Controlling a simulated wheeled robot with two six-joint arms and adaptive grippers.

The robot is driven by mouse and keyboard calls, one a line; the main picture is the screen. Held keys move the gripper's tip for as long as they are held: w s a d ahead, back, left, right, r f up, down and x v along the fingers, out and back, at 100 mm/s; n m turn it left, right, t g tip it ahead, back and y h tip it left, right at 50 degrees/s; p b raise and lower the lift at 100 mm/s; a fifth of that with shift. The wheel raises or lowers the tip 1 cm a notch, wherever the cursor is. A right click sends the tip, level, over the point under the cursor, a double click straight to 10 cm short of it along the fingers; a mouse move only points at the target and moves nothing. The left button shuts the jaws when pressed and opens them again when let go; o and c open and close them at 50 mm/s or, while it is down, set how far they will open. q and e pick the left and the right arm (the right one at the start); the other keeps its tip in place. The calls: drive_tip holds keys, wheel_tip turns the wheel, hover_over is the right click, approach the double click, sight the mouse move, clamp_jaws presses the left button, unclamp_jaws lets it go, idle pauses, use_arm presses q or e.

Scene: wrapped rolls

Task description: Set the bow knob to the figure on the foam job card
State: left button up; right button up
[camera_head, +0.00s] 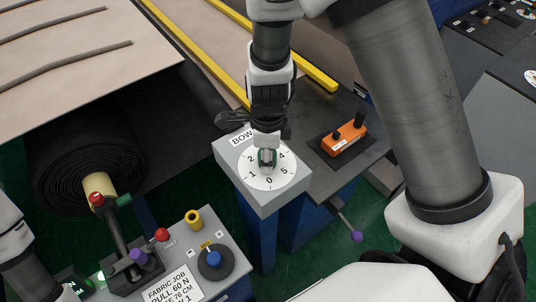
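The bow knob (268,162) stands at the centre of a round white dial (285,181) on a grey box labelled BOW. The figures 0, 1, 2, 4 and 5 show; my gripper covers the top of the dial, and the knob's pointer cannot be made out. My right gripper (267,154) points down at the knob, its fingertips at the knob's sides; whether they grip it is unclear. No foam card shows. My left gripper is out of view.
The lower panel (232,273) holds a blue knob (214,259), a yellow ring (194,219) and levers. An orange control (344,138) sits right of the dial. A purple-tipped lever (356,236) juts out below. A dark roll (75,174) lies at left.

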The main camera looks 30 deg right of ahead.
drive_tip(key=shift+f, duration=0.15)
drive_tip(key=shift+s+n, duration=0.15)
drive_tip(key=shift+n, duration=0.75)
drive_tip(key=n, duration=0.4)
drive_tip(key=shift+f, duration=0.15)
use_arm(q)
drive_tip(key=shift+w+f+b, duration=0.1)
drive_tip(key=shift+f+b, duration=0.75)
use_arm(e)
drive_tip(key=n, duration=0.5)
drive_tip(key=shift+n, duration=0.4)
use_arm(q)
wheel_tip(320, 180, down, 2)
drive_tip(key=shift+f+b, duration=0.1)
drive_tip(key=shift+b, duration=0.9)
use_arm(e)
drive_tip(key=n, duration=0.6)
use_arm(q)
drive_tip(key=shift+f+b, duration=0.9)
drive_tip(key=shift+b, duration=0.05)
use_arm(e)
drive_tip(key=n, duration=0.6)
